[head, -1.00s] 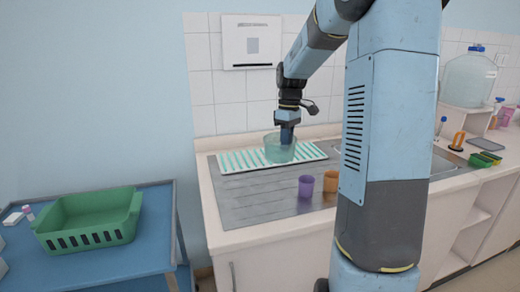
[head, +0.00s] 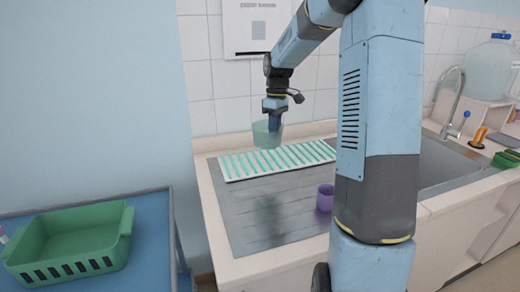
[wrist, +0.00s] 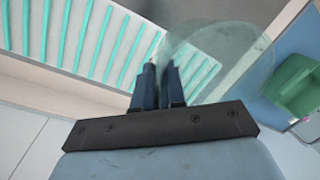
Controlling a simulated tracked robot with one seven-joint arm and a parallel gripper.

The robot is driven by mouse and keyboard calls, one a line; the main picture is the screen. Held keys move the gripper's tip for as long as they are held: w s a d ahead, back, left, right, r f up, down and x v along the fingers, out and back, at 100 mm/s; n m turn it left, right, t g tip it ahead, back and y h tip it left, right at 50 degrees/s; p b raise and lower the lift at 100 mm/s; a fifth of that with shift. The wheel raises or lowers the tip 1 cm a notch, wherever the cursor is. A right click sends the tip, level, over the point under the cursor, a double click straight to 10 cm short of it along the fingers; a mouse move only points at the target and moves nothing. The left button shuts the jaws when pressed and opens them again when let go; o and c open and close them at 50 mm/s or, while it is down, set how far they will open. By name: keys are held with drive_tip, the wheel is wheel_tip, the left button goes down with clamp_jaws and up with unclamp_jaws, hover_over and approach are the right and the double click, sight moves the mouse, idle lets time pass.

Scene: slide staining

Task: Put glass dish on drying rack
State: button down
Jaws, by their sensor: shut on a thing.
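The glass dish (head: 262,136) is a clear, greenish round bowl. My gripper (head: 274,123) is shut on its wall and holds it in the air in the head view. The dish appears above the back left part of the drying rack (head: 232,172), a white tray with green ribs lying on the metal drainboard. In the wrist view the gripper fingers (wrist: 158,84) are close together, with the see-through dish (wrist: 240,55) at the right of them and the rack (wrist: 70,32) behind at the upper left. The gap under the dish is hard to judge.
A green basket (head: 70,245) sits on a blue table at the left. The sink and tap (head: 455,110) are at the right. No dish stands on the rack.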

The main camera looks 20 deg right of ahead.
hover_over(256, 157)
drive_tip(key=f, duration=0.6)
drive_tip(key=shift+s+d+f, duration=0.1)
drive_tip(key=shift+s+d, duration=0.25)
drive_tip(key=shift+w+a+f, duration=0.3)
drive_tip(key=shift+w+f, duration=0.3)
drive_tip(key=shift+f, duration=1.8)
drive_tip(key=c, duration=1.2)
unclamp_jaws()
drive_tip(key=shift+d, duration=0.1)
